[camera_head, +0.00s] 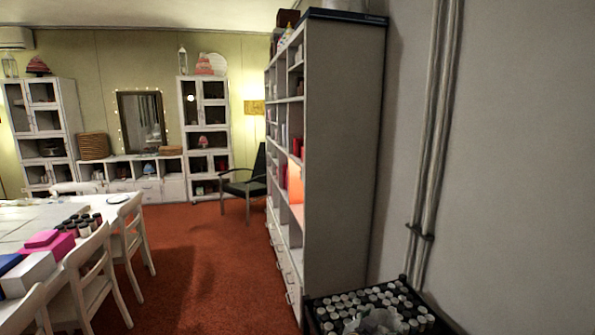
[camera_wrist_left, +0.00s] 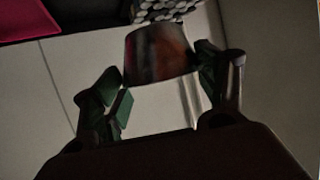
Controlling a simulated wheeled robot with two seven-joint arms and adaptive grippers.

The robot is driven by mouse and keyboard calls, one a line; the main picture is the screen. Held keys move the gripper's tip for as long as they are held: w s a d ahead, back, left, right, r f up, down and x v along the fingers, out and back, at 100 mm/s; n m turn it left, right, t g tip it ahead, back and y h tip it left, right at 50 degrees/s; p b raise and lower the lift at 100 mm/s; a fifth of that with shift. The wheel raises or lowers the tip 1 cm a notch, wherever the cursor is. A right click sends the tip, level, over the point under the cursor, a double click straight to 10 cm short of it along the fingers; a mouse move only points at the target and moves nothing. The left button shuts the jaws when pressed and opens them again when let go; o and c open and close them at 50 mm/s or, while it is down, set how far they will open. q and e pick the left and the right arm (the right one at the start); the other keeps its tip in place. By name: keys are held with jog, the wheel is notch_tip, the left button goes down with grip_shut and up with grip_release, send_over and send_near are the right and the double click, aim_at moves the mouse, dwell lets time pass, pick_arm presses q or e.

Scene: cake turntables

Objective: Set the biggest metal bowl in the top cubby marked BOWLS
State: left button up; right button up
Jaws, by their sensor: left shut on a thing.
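My left gripper (camera_wrist_left: 160,95) shows in the left wrist view, with a dark green-padded finger on each side. It is shut on a shiny curved metal thing (camera_wrist_left: 160,55), which looks like the metal bowl and mirrors reddish and grey tones. Its lower part is hard to make out in the dim light. Neither gripper shows in the head view. A tall grey shelf unit (camera_head: 343,150) stands in the centre, seen mostly from its side; its cubbies (camera_head: 297,115) face left. No BOWLS label can be read from here.
A dark crate of white-capped jars (camera_head: 370,310) stands low at the shelf's near end, against the right wall with its pipes (camera_head: 430,140). A white table (camera_head: 30,225) with chairs (camera_head: 90,275) is at left. Red carpet (camera_head: 200,260) lies open between. A black armchair (camera_head: 248,185) stands farther back.

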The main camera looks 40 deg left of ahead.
pick_arm(q)
jog(key=s+f, duration=0.7)
jog(key=f, duration=0.3)
jog(key=shift+s+a, duration=0.25)
jog(key=shift+a, duration=0.1)
jog(key=shift+s+f, duration=0.2)
jog(key=shift+f, duration=0.15)
